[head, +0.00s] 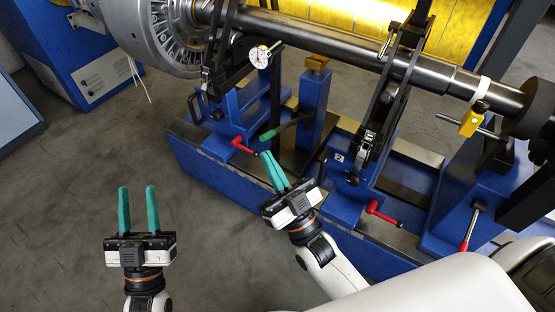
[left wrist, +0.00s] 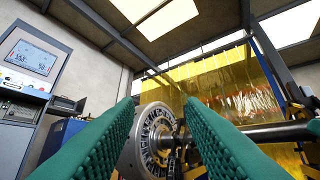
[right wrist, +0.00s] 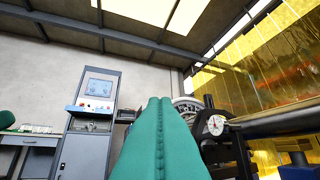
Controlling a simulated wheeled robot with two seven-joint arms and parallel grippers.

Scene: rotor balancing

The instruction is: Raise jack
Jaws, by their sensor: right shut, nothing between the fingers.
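A short blue post with a yellow top (head: 315,88), which looks like the jack, stands on the blue machine bed below the steel shaft (head: 330,45). A lever with a green grip (head: 268,135) points left from beside the post. My right gripper (head: 268,155) is shut and empty, its teal fingertips just in front of the green grip and near a red handle (head: 243,146). I cannot tell whether they touch either one. Its closed fingers fill the middle of the right wrist view (right wrist: 160,110). My left gripper (head: 138,190) is open and empty over bare floor, fingers apart.
Black bearing supports (head: 385,110) carry the shaft. A dial gauge (head: 260,56) hangs by the left support. More red handles (head: 383,212) stick out at the front right. The grey floor at left is clear.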

